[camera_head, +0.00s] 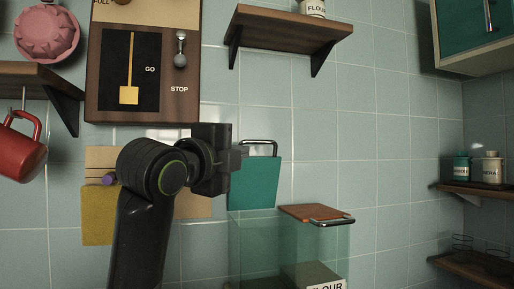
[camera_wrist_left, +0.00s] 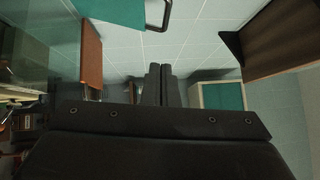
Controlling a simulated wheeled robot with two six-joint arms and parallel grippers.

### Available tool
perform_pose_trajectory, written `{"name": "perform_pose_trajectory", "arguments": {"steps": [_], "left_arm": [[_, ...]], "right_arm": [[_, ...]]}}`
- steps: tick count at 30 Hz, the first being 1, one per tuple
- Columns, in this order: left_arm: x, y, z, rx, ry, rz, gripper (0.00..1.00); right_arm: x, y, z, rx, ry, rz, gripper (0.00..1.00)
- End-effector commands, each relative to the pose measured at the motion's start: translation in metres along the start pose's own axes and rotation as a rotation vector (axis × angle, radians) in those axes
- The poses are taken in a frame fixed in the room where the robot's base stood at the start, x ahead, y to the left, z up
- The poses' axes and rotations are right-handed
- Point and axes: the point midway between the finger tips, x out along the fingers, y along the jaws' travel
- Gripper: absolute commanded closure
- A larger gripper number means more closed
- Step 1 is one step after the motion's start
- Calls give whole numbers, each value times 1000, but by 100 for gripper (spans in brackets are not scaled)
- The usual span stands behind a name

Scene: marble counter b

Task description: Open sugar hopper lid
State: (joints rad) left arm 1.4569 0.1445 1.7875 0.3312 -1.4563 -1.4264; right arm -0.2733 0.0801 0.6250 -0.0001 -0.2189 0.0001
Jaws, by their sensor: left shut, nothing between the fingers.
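A teal lid (camera_head: 254,184) with a dark bar handle (camera_head: 259,142) stands upright at the back of the left clear compartment (camera_head: 255,240), whose top looks open. I take it for the sugar hopper lid; no sugar label is in view. The lid and its handle also show at the top of the left wrist view (camera_wrist_left: 112,11). My left gripper (camera_head: 236,160) is beside the lid and covers part of its left side in the head view. In the left wrist view its fingers (camera_wrist_left: 158,82) are together and empty, apart from the handle. My right gripper is out of view.
The flour compartment beside it has a flat brown wooden lid (camera_head: 308,212) with a handle. A wooden dispenser panel (camera_head: 106,95), a red mug (camera_head: 22,150) and a shelf (camera_head: 290,27) surround the arm.

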Motion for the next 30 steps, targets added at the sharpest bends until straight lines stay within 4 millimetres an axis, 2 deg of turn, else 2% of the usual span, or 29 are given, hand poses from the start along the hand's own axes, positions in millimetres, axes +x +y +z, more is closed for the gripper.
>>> {"name": "perform_pose_trajectory", "arguments": {"steps": [5,9,11,17,22,30], "left_arm": [[25,-3,0,-3,2,6,100],[53,-4,0,-4,2,6,100],[65,-5,0,-4,1,6,100],[102,-4,2,-2,0,6,100],[114,-3,18,-2,-1,4,100],[124,0,28,-2,-1,1,100]], "right_arm": [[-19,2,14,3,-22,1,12],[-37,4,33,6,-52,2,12],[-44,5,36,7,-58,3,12],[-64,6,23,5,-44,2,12],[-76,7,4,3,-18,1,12],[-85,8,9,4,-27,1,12]]}}
